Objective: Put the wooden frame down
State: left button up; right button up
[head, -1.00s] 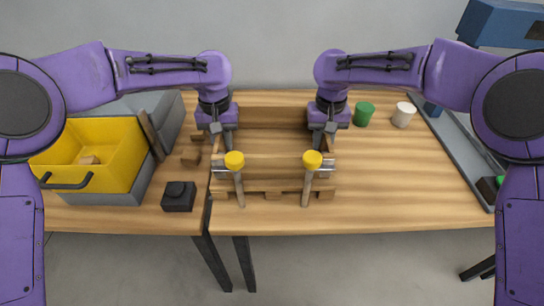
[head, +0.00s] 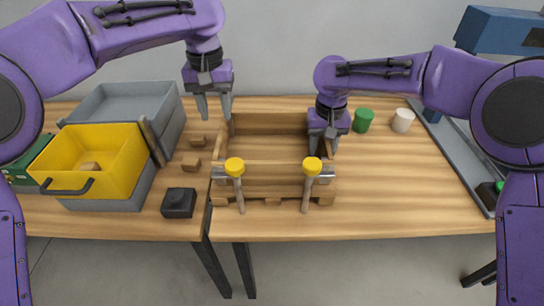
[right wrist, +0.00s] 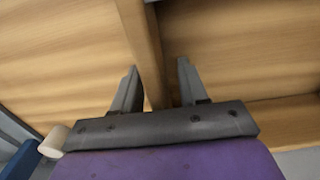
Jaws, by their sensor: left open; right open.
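The wooden frame (head: 270,169) sits on the table, an open rectangular box shape with its front side towards me. Two yellow-topped clamps (head: 235,167) (head: 312,167) stand at its front left and front right corners. My right gripper (head: 323,143) is at the frame's right side. In the right wrist view my right gripper (right wrist: 155,88) is open, with its fingers on either side of the frame's side board (right wrist: 146,50); I cannot tell if they touch it.
A yellow bin (head: 125,165) and grey bins (head: 160,100) stand at the left, with a black block (head: 179,202) in front. Green (head: 363,120) and white (head: 403,120) cups stand behind right. A grey conveyor-like rail (head: 455,160) lies at the right.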

notch_tip(320, 180, up, 12)
dwell(0.3)
dwell(0.3)
